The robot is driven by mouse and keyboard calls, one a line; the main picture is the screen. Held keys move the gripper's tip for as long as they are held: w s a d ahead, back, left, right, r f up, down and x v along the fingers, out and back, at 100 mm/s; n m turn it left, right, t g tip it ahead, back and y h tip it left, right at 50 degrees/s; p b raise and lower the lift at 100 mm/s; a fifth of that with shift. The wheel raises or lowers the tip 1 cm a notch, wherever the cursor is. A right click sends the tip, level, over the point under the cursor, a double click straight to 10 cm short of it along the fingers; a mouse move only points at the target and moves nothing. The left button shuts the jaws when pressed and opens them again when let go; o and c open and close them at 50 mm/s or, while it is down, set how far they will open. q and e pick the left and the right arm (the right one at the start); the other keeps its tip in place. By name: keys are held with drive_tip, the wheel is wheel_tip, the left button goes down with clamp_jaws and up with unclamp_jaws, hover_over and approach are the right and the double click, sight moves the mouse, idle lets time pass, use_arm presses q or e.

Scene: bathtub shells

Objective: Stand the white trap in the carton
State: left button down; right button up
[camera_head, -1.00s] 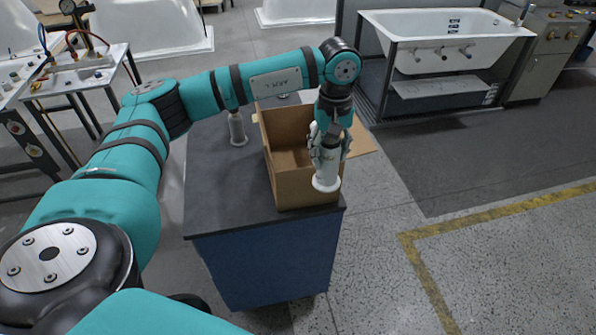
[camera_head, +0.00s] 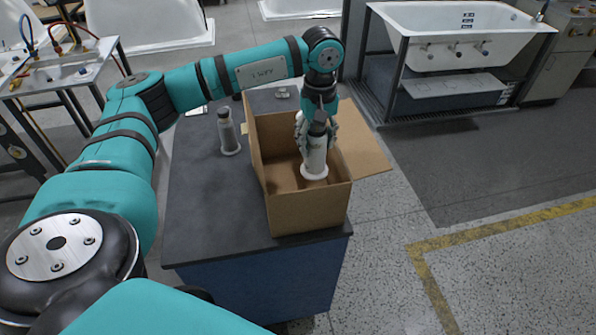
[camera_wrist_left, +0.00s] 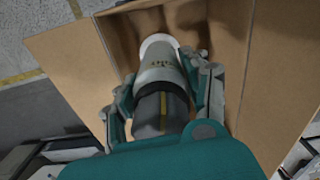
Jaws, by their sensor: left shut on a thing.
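The white trap (camera_head: 314,158) is upright in my left gripper (camera_head: 316,135), with its wide round foot down. The gripper is shut on its upper part, and the trap hangs inside the open mouth of the carton (camera_head: 308,210). I cannot tell whether its foot touches the carton floor. In the left wrist view the trap (camera_wrist_left: 158,62) points down between the two fingers (camera_wrist_left: 158,95), and brown carton walls (camera_wrist_left: 72,62) stand around it. My right gripper is not in view.
The carton stands on a dark-topped blue cabinet (camera_head: 205,215), its right flap (camera_head: 362,150) folded outward. A grey bottle-like piece (camera_head: 228,133) stands left of the carton. Small items lie behind it. A bathtub on a frame (camera_head: 450,40) is at the back right.

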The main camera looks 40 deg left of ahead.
sight(316, 155)
use_arm(q)
wheel_tip(316, 155, down, 4)
drive_tip(key=b, duration=0.3)
drive_tip(key=shift+f, duration=0.15)
wheel_tip(316, 155, down, 6)
drive_tip(key=shift+r+p, duration=0.15)
drive_tip(key=shift+p, duration=0.65)
wheel_tip(316, 155, down, 4)
drive_tip(key=shift+f+p, duration=0.2)
drive_tip(key=shift+p, duration=0.2)
drive_tip(key=c, duration=0.6)
unclamp_jaws()
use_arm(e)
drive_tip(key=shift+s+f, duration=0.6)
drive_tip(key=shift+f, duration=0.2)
use_arm(q)
drive_tip(key=shift+r, duration=0.1)
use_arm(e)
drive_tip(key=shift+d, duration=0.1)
